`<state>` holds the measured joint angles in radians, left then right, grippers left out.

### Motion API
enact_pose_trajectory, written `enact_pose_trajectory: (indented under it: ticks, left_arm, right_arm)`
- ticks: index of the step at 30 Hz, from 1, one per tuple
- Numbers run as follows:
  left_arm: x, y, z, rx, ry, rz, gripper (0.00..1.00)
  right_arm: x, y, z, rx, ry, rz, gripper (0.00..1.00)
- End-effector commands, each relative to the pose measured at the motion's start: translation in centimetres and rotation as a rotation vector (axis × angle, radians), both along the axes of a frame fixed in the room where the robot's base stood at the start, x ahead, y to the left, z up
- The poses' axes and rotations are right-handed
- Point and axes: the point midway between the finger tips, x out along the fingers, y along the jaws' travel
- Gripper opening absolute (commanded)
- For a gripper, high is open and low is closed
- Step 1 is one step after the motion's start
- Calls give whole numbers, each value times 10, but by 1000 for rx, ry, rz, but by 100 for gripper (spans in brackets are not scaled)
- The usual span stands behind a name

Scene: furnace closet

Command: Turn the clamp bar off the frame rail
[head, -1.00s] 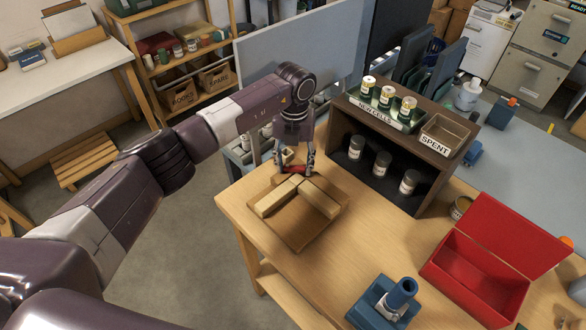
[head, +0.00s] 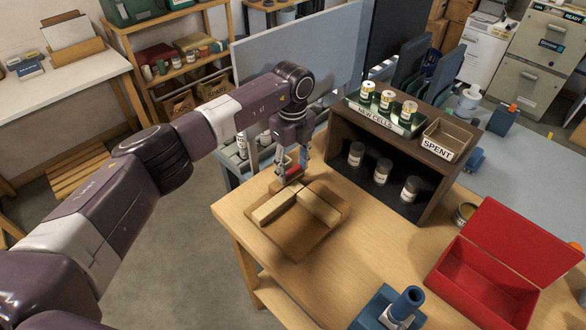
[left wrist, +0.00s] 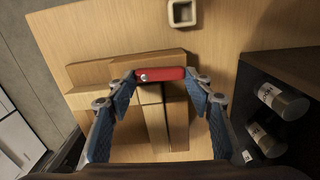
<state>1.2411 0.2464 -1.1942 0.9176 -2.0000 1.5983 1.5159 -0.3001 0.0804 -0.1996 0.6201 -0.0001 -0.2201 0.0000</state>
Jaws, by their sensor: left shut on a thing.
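A small red clamp bar (left wrist: 160,74) with a pale round spot near its left end lies between my left gripper's fingertips in the left wrist view. In the head view my left gripper (head: 291,172), shut on the red bar, is at the far edge of a wooden frame. The frame has a flat board (head: 297,238) with pale wooden rails (head: 272,208) on it. In the left wrist view the bar overlaps the wooden rail (left wrist: 125,70) and the strips behind it. I cannot tell whether bar and rail touch. My right gripper is not in view.
A dark shelf box (head: 428,172) with cans stands right of the frame. An open red box (head: 487,275) and a blue device (head: 392,308) sit nearer on the wooden table. A small square wooden piece (left wrist: 182,13) lies beyond the bar.

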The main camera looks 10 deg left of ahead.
Motion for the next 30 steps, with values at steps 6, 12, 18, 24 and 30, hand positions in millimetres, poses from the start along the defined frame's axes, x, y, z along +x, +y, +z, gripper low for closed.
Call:
enact_pose_trajectory:
  ticks: [6,12,18,24,30]
  left_arm:
    - [2,1,1,0,-2,68,23]
    - [2,1,1,0,-2,89,23]
    - [2,1,1,0,-2,92,23]
    - [2,1,1,0,-2,92,53]
    - [2,1,1,-1,-1,91,65]
  right_arm:
    - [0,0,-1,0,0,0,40]
    - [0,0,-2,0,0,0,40]
    - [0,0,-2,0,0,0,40]
    - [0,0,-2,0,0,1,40]
    - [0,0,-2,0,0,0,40]
